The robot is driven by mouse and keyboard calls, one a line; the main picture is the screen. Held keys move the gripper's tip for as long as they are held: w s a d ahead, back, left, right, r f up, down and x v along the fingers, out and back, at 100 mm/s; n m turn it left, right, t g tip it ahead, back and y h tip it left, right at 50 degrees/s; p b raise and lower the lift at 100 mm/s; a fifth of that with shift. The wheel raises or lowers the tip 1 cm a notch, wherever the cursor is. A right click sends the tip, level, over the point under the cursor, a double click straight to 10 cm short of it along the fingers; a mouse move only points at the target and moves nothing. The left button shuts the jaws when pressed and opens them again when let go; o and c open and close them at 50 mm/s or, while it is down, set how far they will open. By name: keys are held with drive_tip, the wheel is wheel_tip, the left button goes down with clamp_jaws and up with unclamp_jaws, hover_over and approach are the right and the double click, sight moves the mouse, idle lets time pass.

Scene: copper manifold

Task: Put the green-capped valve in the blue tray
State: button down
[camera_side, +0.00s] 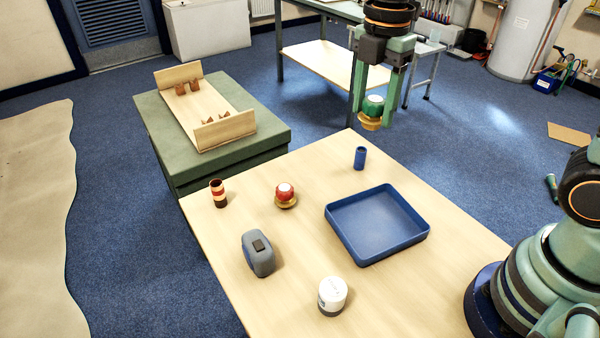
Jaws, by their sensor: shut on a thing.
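The green-capped valve (372,107) has a green top with a pale centre and a brassy lower part. My gripper (372,100) is shut on it and holds it in the air, above and behind the blue tray in the picture. The blue tray (345,233) lies on the wooden table and is empty. A red-capped valve (285,193) with a similar brassy base stands on the table left of the tray.
A small blue cylinder (360,158) stands just behind the tray. A banded cylinder (218,193), a grey-blue tape measure (258,254) and a white jar (332,296) stand on the table (300,235). A wooden rack (205,115) sits on the green block at left.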

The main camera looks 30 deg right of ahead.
hover_over(374, 225)
drive_tip(key=f, duration=0.2)
wheel_tip(374, 225, down, 20)
drive_tip(key=shift+r, duration=0.2)
idle(0.3)
drive_tip(key=shift+f, duration=0.15)
drive_tip(key=shift+c, duration=0.9)
unclamp_jaws()
